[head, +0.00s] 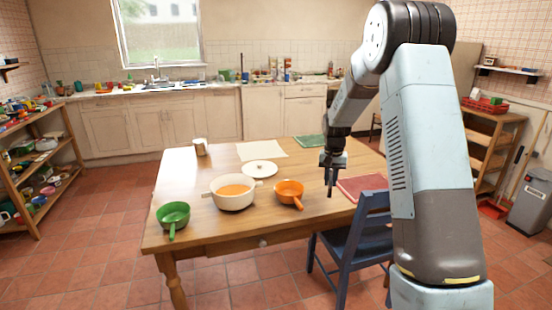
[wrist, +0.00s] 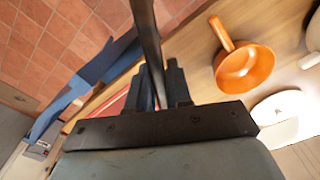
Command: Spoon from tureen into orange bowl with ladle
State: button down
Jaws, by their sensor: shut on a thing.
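My gripper (head: 333,163) hangs above the right part of the wooden table, to the right of the orange bowl. It is shut on a dark shaft (wrist: 146,35), which looks like the ladle's handle. In the wrist view the shaft runs out of the top edge, so the ladle's cup is not seen. The orange bowl (head: 289,192) has a short handle and stands just right of the tureen; it also shows in the wrist view (wrist: 245,72). The cream tureen (head: 234,204) is open and holds orange contents.
A white lid (head: 260,169) lies behind the tureen. A green handled bowl (head: 173,214) stands at the table's front left and a cup (head: 200,147) at the back left. A red mat (head: 360,187) lies right of my gripper. A blue chair (head: 352,245) stands at the front right.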

aim_at(230, 192)
jog(key=z, duration=0.2)
jog(key=i, duration=1)
jog(key=u, duration=0.15)
jog(key=k, duration=0.95)
jog(key=z, duration=0.05)
jog(key=i, duration=0.55)
jog(key=z, duration=0.1)
